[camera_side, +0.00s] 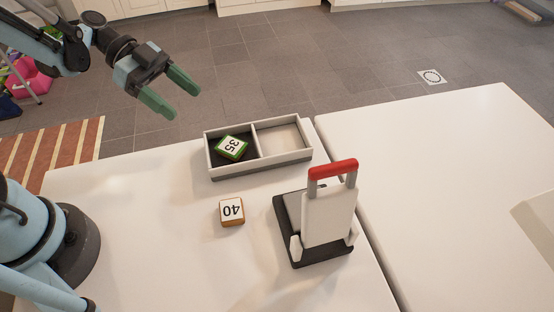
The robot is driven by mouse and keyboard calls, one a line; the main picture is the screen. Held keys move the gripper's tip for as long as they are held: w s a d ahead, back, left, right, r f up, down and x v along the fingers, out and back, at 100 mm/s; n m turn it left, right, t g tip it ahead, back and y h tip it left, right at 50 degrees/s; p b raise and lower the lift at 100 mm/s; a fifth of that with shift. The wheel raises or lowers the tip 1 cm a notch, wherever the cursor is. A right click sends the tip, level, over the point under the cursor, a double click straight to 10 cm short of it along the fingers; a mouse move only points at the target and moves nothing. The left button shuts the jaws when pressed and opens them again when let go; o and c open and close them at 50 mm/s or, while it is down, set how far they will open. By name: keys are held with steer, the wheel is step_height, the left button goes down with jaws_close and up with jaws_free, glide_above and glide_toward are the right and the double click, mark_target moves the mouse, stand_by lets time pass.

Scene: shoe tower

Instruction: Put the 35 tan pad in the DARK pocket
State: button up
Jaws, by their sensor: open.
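A pad marked 35 (232,147) lies in the left, dark pocket (219,159) of a two-pocket tray. Its edge looks green, not tan. A tan-orange pad marked 40 (232,211) lies on the white table in front of the tray. My gripper (184,101) is open and empty, with green fingers, in the air up and to the left of the tray. It is apart from both pads.
The tray (262,166) has a pale right pocket (281,139), which is empty. A white stand with a red handle (333,168) and dark base stands right of the 40 pad. A gap (356,212) separates two white tables.

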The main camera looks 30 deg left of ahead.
steer(key=s+a+r+n+t+y, duration=0.3)
steer(key=n+y, duration=0.8)
steer(key=n, duration=0.4)
steer(key=shift+s+r+n+t, duration=0.45)
steer(key=shift+r+t, duration=0.6)
steer(key=shift+t, duration=0.55)
